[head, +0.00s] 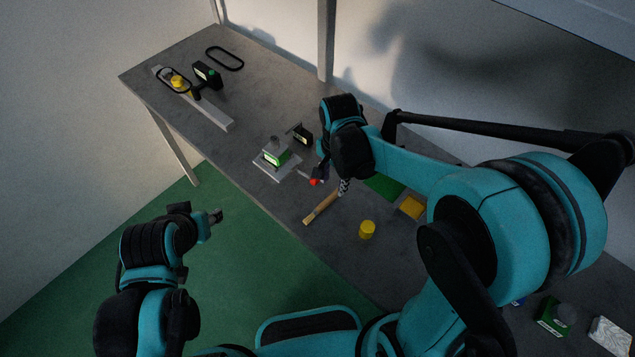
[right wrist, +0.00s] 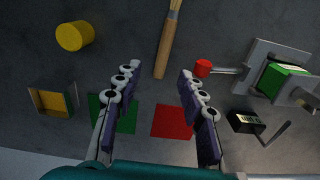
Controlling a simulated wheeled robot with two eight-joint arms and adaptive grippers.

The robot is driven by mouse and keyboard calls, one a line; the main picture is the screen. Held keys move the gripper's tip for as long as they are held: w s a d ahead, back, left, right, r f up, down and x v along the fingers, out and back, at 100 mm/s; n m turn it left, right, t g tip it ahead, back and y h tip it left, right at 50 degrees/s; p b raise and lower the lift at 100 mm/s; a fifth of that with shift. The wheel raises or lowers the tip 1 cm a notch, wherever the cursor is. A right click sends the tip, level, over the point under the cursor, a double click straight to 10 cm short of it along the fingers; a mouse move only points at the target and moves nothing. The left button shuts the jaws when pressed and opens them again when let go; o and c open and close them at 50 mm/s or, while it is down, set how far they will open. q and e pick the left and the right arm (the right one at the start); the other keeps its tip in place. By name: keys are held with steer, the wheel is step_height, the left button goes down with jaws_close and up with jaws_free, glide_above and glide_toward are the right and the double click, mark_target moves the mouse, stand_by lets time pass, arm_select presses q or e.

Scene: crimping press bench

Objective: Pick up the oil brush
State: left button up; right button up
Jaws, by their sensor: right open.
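The oil brush (head: 321,208) has a wooden handle and pale bristles and lies on the grey bench, bristles toward the front edge. In the right wrist view the brush (right wrist: 166,45) lies ahead, its handle end between the fingertip lines. My right gripper (head: 332,180) is over the bench at the handle end, partly hidden by its own wrist. Its two fingers (right wrist: 158,75) are spread wide with nothing held between them. My left gripper (head: 215,216) is off the bench's front edge at left; its finger opening is too small to judge.
A small press (right wrist: 287,78) with a red-knobbed lever (right wrist: 203,68) stands close beside the right fingers. A yellow cylinder (head: 367,229), a yellow-lined open box (right wrist: 55,100), a green square (right wrist: 113,113), a red square (right wrist: 173,121) and a black labelled block (right wrist: 246,122) are around.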

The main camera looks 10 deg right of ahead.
mark_target(331, 197)
steer(key=shift+a+f, duration=0.1)
steer(key=shift+f, duration=0.3)
steer(key=f+b, duration=0.1)
steer(key=f, duration=0.1)
steer(key=f+b, duration=0.1)
steer(key=f, duration=0.1)
steer(key=f+b, duration=0.1)
steer(key=f, duration=0.2)
steer(key=shift+w, duration=0.25)
jaws_close()
